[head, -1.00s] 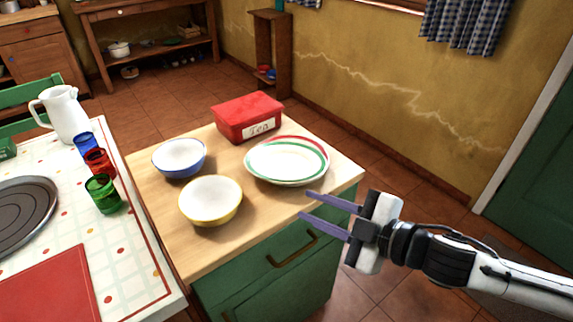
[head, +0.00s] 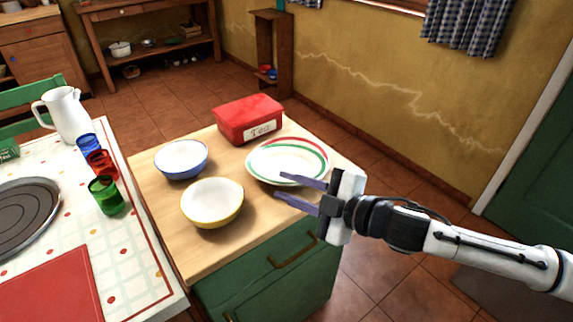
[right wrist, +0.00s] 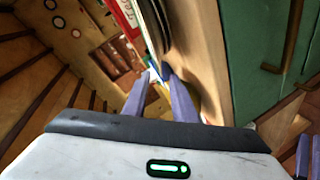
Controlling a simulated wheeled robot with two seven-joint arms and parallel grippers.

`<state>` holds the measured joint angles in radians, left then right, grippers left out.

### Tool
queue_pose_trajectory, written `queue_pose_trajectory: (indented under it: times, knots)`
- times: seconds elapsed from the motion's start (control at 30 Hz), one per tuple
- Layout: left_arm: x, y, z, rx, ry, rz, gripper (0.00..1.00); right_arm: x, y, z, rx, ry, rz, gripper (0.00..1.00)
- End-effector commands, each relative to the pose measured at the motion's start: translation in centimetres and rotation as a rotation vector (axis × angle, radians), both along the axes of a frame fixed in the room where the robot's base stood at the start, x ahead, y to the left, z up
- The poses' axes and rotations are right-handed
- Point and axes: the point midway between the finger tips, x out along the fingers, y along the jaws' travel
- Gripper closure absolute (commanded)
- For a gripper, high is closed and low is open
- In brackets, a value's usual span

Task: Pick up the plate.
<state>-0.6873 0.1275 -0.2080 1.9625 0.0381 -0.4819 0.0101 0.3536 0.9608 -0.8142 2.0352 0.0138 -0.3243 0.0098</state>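The plate (head: 268,158) is white with red and green bands at its rim and lies on the wooden counter top. My right gripper (head: 281,187) is open and empty, with its two purple fingers pointing left at the plate's near right side. In the head view one finger overlaps the plate's near rim; I cannot tell whether it touches. In the right wrist view the fingers (right wrist: 157,77) are apart, and a dark edge-on shape ahead seems to be the plate. Two separated purple fingers at the right wrist view's lower right appear to be my left gripper (right wrist: 308,155).
A yellow-rimmed bowl (head: 212,203), a blue bowl (head: 181,159) and a red tea tin (head: 249,119) share the counter top with the plate. A table (head: 128,240) with coloured glasses and a white jug (head: 66,115) stands left. The green cabinet (head: 275,283) is below the counter.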

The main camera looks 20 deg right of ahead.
Motion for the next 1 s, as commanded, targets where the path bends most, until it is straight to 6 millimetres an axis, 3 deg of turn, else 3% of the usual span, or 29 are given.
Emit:
queue_pose_trajectory:
  times: [0.2,0.47,0.6,1.0]
  knots:
    - [-0.1,0.2,0.0,0.002,0.003,0.001,0.69,2.2,1.3,-0.6,0.001,-0.001,0.0,0.75]
    - [0.0,0.2,0.0,0.003,0.001,0.001,0.69,2.3,1.4,-0.7,-0.001,-0.001,0.0,0.75]
    - [0.0,0.2,0.0,0.003,0.0,0.001,0.69,2.3,1.4,-0.7,-0.001,-0.001,0.0,0.99]
    - [0.2,0.2,0.4,0.002,-0.007,0.001,0.69,2.3,1.4,-0.4,0.0,-0.004,0.002,1.0]
